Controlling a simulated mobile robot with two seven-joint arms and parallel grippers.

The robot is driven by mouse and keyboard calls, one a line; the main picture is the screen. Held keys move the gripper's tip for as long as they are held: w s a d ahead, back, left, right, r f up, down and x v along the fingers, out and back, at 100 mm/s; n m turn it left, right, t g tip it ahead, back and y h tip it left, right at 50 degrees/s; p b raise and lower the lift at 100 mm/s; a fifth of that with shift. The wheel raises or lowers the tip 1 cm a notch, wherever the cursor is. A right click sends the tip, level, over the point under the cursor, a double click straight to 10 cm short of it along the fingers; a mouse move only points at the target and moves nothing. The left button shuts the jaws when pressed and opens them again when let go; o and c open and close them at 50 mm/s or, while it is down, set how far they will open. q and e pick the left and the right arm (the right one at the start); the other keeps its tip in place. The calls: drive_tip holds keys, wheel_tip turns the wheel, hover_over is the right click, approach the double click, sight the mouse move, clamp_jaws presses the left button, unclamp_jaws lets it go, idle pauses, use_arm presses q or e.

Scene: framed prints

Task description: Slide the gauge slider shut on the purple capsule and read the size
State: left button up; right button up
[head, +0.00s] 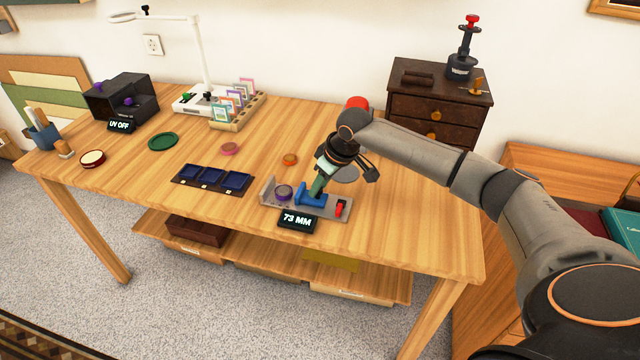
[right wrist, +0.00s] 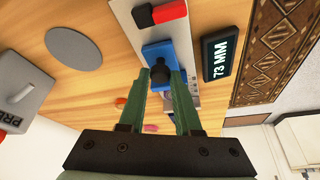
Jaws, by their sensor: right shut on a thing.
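The grey gauge (head: 328,212) lies at the table's front edge. The round purple capsule (head: 284,192) sits in its left part. The blue slider (head: 309,198) stands just right of the capsule, with a narrow gap seeming to show between them. My right gripper (head: 318,190) comes down from above and is shut on the slider's dark knob. In the right wrist view, my green fingers (right wrist: 163,76) hold that knob on the blue slider (right wrist: 158,50); the capsule is mostly hidden there. The display (head: 297,221) reads 73 MM, also in the right wrist view (right wrist: 221,60). My left gripper is out of view.
A red piece (head: 341,207) sits at the gauge's right end. A blue-celled tray (head: 211,179) lies left of the gauge. An orange disc (head: 290,159), a pink disc (head: 230,148) and a green disc (head: 162,142) lie behind. A lamp (head: 190,99) and card rack (head: 240,115) stand at the back.

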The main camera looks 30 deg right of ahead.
sight(302, 189)
drive_tip(key=shift+w+a+r+p, duration=0.15)
drive_tip(key=shift+w+a+p, duration=0.75)
drive_tip(key=shift+w, duration=0.25)
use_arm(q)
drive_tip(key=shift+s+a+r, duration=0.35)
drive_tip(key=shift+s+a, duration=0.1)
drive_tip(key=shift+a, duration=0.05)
use_arm(e)
drive_tip(key=shift+w+a, duration=0.25)
drive_tip(key=o, duration=1)
drive_tip(key=shift+c, duration=0.2)
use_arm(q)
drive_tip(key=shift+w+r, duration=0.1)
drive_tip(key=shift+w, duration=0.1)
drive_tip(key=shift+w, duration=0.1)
use_arm(e)
drive_tip(key=shift+s+r, duration=0.15)
drive_tip(key=shift+r, duration=0.05)
use_arm(q)
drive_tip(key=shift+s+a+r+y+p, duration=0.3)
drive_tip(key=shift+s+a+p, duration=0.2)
drive_tip(key=shift+p, duration=0.15)
use_arm(e)
drive_tip(key=v, duration=1.1)
drive_tip(key=shift+s+r, duration=0.2)
drive_tip(key=shift+r, duration=0.15)
